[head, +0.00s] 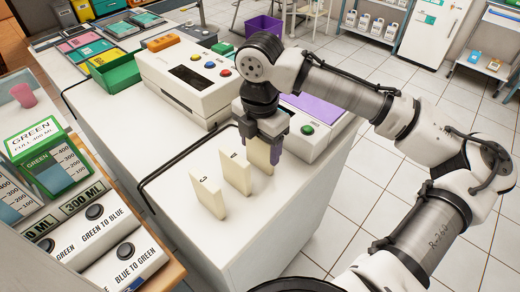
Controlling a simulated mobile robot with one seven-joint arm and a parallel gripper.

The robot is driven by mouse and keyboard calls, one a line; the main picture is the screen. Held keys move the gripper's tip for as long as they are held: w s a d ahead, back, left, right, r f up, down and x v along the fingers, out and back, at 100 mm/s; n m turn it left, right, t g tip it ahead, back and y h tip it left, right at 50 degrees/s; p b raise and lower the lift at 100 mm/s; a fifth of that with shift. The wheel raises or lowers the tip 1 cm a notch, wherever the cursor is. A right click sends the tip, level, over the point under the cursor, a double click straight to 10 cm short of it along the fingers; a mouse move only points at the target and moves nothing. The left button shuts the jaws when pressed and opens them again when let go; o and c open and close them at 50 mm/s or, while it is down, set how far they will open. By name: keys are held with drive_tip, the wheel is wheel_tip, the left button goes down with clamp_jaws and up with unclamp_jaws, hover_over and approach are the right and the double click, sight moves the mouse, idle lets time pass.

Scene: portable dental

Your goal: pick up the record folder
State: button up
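Several cream upright folders stand in a row on the white counter. The front folder (207,190) carries a dark mark like a 3. The middle folder (235,172) has a small dark mark that I cannot read for sure. The rear folder (258,155) is partly hidden by my gripper (261,143), which points down over it. One finger shows to the right of this folder, and the other is near its upper left. I cannot tell whether the fingers touch it or are closed on it. Which one is the record folder is not clear.
A white box with buttons (188,83) stands behind the folders. Another unit with a purple panel (314,110) is close to my gripper's right. A black rail (183,153) runs left of the folders. The counter (233,237) is clear in front.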

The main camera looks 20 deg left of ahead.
drive_tip(key=c, duration=0.4)
drive_tip(key=shift+o, duration=0.2)
drive_tip(key=shift+r, duration=0.1)
